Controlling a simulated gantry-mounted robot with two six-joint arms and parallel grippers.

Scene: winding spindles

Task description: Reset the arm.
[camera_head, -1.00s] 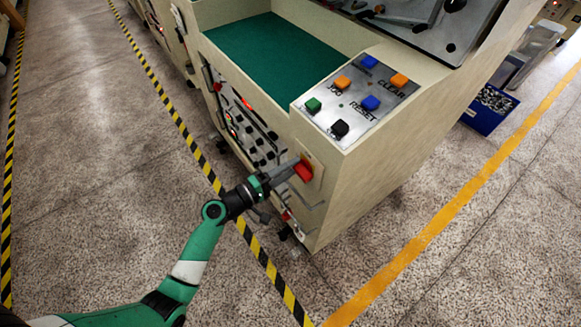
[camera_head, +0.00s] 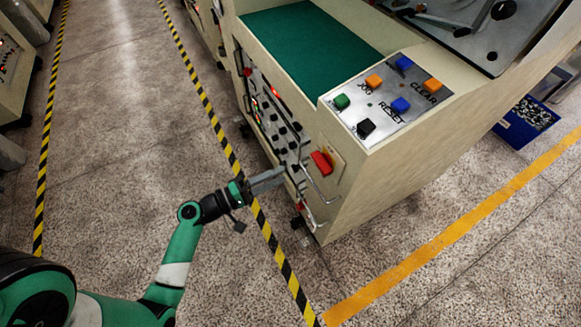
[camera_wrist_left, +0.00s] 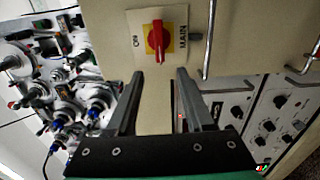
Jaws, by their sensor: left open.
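My left gripper (camera_head: 268,181) is in front of the machine's end panel in the head view, apart from the red main switch (camera_head: 321,162). In the left wrist view the two fingers (camera_wrist_left: 157,75) are spread with nothing between them. The red switch knob (camera_wrist_left: 158,40) sits on a yellow square on a white plate marked ON and MAIN, just beyond the fingertips. The knob stands upright there. My right gripper is not in view.
The cream machine (camera_head: 400,190) has a top panel (camera_head: 385,100) with coloured buttons and a green surface (camera_head: 310,40). Metal handles (camera_head: 318,188) stick out near the switch. A blue bin (camera_head: 525,122) stands at the right. The floor left of the machine is open.

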